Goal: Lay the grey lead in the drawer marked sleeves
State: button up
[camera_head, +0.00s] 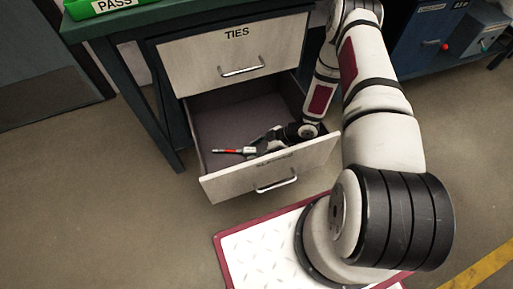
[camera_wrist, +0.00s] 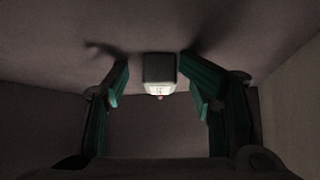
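The lower drawer (camera_head: 255,181) is pulled open. The lettering on its front is mostly hidden, so I cannot read it fully. My gripper (camera_head: 257,145) is down inside the drawer near its front wall. A thin piece with red and pale parts (camera_head: 230,151) shows at the fingertips, inside the drawer. My gripper (camera_wrist: 154,70) is open there, with a gap on both sides of the block.
The closed drawer marked TIES (camera_head: 232,51) is directly above. A green PASS tray (camera_head: 100,6) sits on the bench top. Blue equipment (camera_head: 425,40) stands at the right. The drawer floor (camera_head: 225,118) is otherwise clear where visible.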

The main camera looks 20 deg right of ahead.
jog(key=shift+d+f, duration=0.15)
jog(key=shift+d, duration=0.3)
jog(key=shift+r+p, duration=0.45)
jog(key=p+v, duration=0.1)
jog(key=v, duration=0.2)
jog(key=p+v, duration=0.1)
jog(key=v, duration=0.3)
jog(key=shift+r+p, duration=0.35)
jog(key=shift+r, duration=0.1)
jog(key=shift+a, duration=0.15)
